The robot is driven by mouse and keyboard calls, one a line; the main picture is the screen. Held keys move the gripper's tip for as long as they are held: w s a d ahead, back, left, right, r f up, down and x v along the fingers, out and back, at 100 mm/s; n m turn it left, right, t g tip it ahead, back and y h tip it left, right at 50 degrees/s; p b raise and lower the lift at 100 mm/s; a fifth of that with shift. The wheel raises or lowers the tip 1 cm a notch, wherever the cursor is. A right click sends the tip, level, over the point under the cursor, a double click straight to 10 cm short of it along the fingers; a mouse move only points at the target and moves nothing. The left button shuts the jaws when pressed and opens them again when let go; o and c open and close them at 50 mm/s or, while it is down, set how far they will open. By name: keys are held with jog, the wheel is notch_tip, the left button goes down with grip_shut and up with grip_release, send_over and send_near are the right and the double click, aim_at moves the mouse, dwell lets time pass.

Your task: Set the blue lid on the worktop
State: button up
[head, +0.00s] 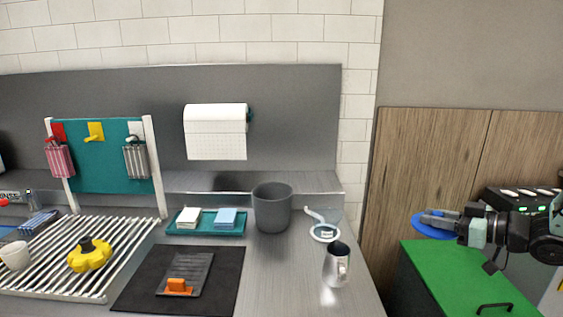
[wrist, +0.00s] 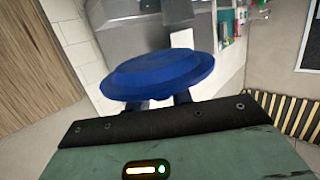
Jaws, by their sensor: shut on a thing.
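The blue lid (head: 431,227) is a round disc at the right of the head view, held in the air above the green cabinet top. My gripper (head: 440,219) is shut on it, with the arm reaching in from the right edge. In the wrist view the lid (wrist: 160,74) spans the space in front of the fingers (wrist: 158,102) and hides their tips. The worktop (head: 262,270) is a grey metal surface, left of the lid and apart from it.
On the worktop stand a dark grey bin (head: 272,208), a metal jug (head: 336,265) near the right edge and a clear scoop-like vessel (head: 323,226). A black mat (head: 228,283) and a ribbed drainer (head: 60,262) lie further left. Bare metal shows between mat and jug.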

jog(key=shift+s+f, duration=0.2)
jog(key=shift+f, duration=0.05)
jog(key=shift+w+a+f+m+h, duration=0.35)
jog(key=shift+w+a+f, duration=0.2)
jog(key=shift+f, duration=0.2)
jog(key=shift+f+t+h, duration=0.25)
jog(key=shift+f+t, duration=0.1)
jog(key=shift+t, duration=0.05)
jog(key=s+a+f+m+t+h, duration=0.15)
jog(key=f+m+h, duration=0.3)
jog(key=f, duration=0.55)
jog(key=s+d+f+m+t+h, duration=0.1)
jog(key=s+f+m+t+h, duration=0.1)
jog(key=f+m+h, duration=0.5)
jog(key=s+f+n+y, duration=0.1)
jog(key=s+f+n, duration=0.2)
jog(key=s+f, duration=0.2)
jog(key=shift+s+a, duration=0.45)
jog(key=shift+s, duration=1.35)
jog(key=shift+f+y, duration=0.15)
jog(key=shift+y, duration=0.1)
jog(key=shift+d, duration=0.15)
